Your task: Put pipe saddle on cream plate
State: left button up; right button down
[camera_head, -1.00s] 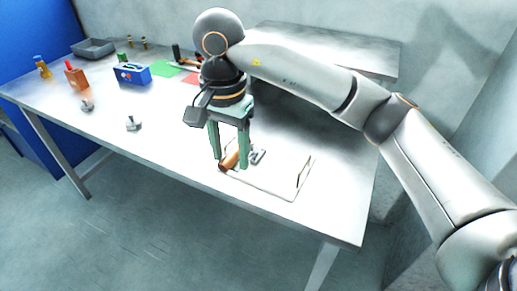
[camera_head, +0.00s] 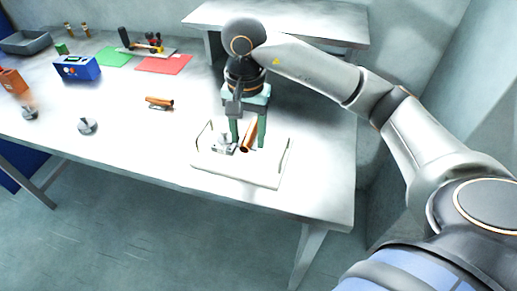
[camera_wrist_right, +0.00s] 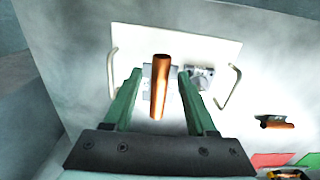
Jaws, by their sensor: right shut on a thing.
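A copper pipe piece (camera_head: 249,136), which I take as the pipe saddle, stands between the fingers of my right gripper (camera_head: 249,143). In the right wrist view the copper piece (camera_wrist_right: 160,87) runs lengthwise between the two green fingers (camera_wrist_right: 159,85), with bits of grey metal near its far end. The gripper is shut on it, over a pale plate with two wire handles (camera_head: 237,172), which I take as the cream plate. Whether the piece touches the plate I cannot tell. My left gripper is not in view.
A grey metal fitting (camera_head: 224,143) is on the plate beside the copper piece. Another copper piece on a grey base (camera_head: 159,102) lies to the left. Further left are a grey knob (camera_head: 87,126), a blue box (camera_head: 77,67), and green (camera_head: 114,57) and red (camera_head: 164,65) mats.

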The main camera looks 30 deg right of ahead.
aim_at(259, 159)
jog(key=shift+s+d+f, duration=0.1)
jog(key=shift+d+f, duration=0.9)
jog(key=shift+f, duration=0.1)
jog(key=f, duration=0.3)
jog(key=shift+s+d+f, duration=0.1)
jog(key=shift+d+f, duration=0.15)
jog(key=shift+f, duration=0.1)
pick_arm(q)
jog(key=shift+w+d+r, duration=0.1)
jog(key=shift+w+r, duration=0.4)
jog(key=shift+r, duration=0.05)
pick_arm(e)
jog(key=shift+f, duration=0.2)
jog(key=shift+c, duration=1)
grip_release()
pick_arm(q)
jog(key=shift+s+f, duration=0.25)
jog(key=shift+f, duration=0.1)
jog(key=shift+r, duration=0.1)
pick_arm(e)
jog(key=shift+r, duration=0.15)
